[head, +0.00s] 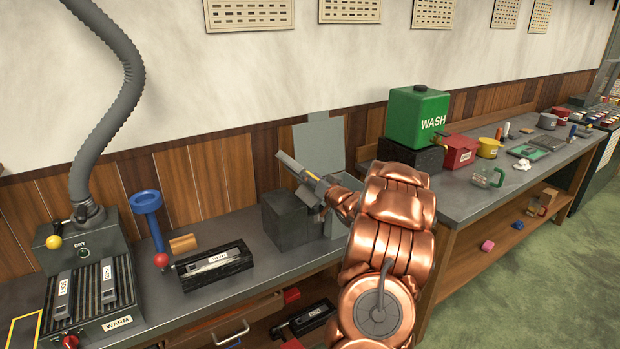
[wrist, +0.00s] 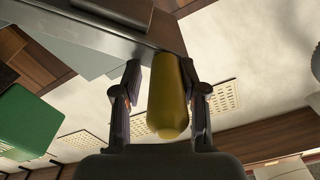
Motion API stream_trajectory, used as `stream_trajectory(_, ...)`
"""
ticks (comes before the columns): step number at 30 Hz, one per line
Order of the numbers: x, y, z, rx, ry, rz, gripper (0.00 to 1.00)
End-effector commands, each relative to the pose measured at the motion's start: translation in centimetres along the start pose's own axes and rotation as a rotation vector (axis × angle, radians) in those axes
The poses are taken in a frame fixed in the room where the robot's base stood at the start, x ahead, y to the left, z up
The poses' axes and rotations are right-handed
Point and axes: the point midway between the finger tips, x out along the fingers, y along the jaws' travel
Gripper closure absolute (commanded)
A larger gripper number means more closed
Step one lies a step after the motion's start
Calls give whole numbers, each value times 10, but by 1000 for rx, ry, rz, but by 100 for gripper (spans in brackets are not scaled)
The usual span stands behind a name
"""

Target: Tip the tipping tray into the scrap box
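The tipping tray looks like the long grey piece (head: 297,168) that slants in the air at my gripper in the head view. Its dark grey side (wrist: 105,25) crosses the top of the wrist view. A yellow handle (wrist: 169,100) runs from it between the fingers of my gripper (wrist: 160,70). The fingers look shut on this handle, though a thin gap shows at its left. In the head view my gripper (head: 325,188) is partly hidden by my arm. A dark grey box (head: 288,220), perhaps the scrap box, stands on the bench below the tray. The tray's contents cannot be seen.
A black block (head: 213,268) and a blue funnel-topped stand (head: 150,215) are on the bench to the left. A green WASH tank (head: 415,118) stands on the right bench with a red box (head: 458,152) and several mugs. A grey panel (head: 320,147) stands behind.

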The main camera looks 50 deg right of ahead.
Motion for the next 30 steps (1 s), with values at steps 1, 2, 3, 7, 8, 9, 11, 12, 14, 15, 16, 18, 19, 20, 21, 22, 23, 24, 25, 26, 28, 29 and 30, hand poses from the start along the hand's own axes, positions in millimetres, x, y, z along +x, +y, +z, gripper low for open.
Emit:
stream_trajectory(1,0,-1,0,0,0,-1,51)
stream_trajectory(2,0,-1,0,0,0,-2,48)
stream_trajectory(3,0,-1,0,-1,0,-2,47)
stream_trajectory(7,1,-2,0,-1,0,-4,47)
stream_trajectory(8,1,-2,0,-1,0,-4,47)
stream_trajectory(9,1,-2,0,-1,0,-4,47)
stream_trajectory(11,0,-2,-1,-1,0,-4,47)
stream_trajectory(12,0,-2,-1,-1,1,-4,47)
stream_trajectory(14,-3,-2,-1,-1,0,-4,47)
stream_trajectory(15,-6,-2,-1,-1,0,-3,47)
stream_trajectory(16,-9,-2,-1,-1,0,-3,47)
stream_trajectory(18,-18,-2,-1,0,0,-2,47)
stream_trajectory(19,-23,-2,-1,0,1,-2,47)
stream_trajectory(20,-28,-2,-2,0,2,-3,47)
stream_trajectory(21,-34,-2,-3,-1,4,-3,47)
stream_trajectory(22,-40,-2,-3,-2,4,-3,47)
stream_trajectory(23,-46,-2,-2,-2,3,-3,47)
stream_trajectory(24,-54,-1,-2,1,2,-2,47)
stream_trajectory(25,-59,-1,-1,2,1,-1,47)
stream_trajectory(26,-64,-1,-1,2,1,-1,47)
stream_trajectory(28,-77,0,-1,-1,0,-1,47)
stream_trajectory(29,-82,0,-1,-1,1,0,47)
stream_trajectory(30,-88,-1,-2,0,2,0,47)
